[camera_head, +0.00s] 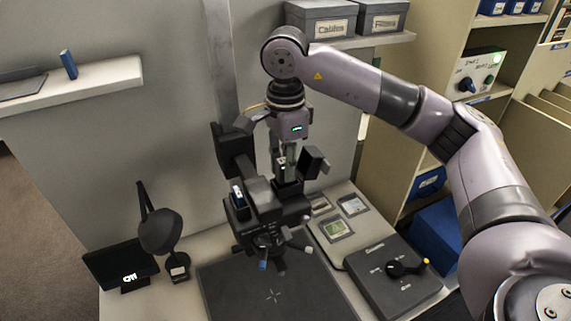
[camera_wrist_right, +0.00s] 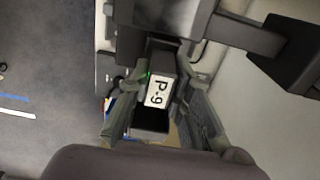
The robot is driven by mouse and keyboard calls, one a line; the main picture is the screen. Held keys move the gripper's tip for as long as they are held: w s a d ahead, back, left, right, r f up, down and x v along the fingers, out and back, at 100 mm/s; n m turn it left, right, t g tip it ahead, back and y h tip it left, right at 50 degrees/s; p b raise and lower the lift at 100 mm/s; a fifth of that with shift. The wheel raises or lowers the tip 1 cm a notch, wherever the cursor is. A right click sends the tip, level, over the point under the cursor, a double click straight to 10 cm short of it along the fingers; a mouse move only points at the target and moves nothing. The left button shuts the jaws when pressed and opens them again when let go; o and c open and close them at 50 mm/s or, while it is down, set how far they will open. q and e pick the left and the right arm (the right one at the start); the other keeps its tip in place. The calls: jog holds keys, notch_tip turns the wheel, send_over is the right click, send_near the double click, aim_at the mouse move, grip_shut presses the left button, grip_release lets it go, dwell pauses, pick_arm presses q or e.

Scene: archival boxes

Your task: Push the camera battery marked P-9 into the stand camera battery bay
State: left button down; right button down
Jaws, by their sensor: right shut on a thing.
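The camera battery marked P-9 (camera_wrist_right: 157,91) is a dark block with a white label, seen in the right wrist view. My right gripper (camera_wrist_right: 152,88) is shut on it, with a finger on each side. In the head view my right gripper (camera_head: 284,160) points down over the stand camera (camera_head: 264,203), a black body on a column above a dark mat. The battery is mostly hidden there between the fingers, close above the camera's top. I cannot tell whether it has entered the bay. A dark flap (camera_head: 314,162) stands up beside the fingers. My left gripper does not show.
A black lamp (camera_head: 160,230) and a small screen (camera_head: 120,268) stand at the left. A dark control box (camera_head: 393,278) with a lever is at the right. Grey archival boxes (camera_head: 322,22) sit on a shelf behind.

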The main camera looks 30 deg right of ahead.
jog(key=shift+f+b, duration=0.9)
jog(key=shift+f, duration=0.05)
dwell(0.6)
jog(key=shift+f, duration=0.1)
jog(key=shift+s+f+b, duration=0.25)
jog(key=shift+f+b, duration=0.15)
jog(key=shift+a, duration=0.1)
jog(key=c, duration=1.4)
grip_release()
jog(key=shift+s, duration=0.1)
jog(key=shift+o, duration=0.2)
jog(key=shift+w+f, duration=0.15)
jog(key=shift+w, duration=0.25)
jog(key=shift+s+r, duration=0.15)
jog(key=shift+r, duration=0.05)
jog(key=shift+r, duration=0.1)
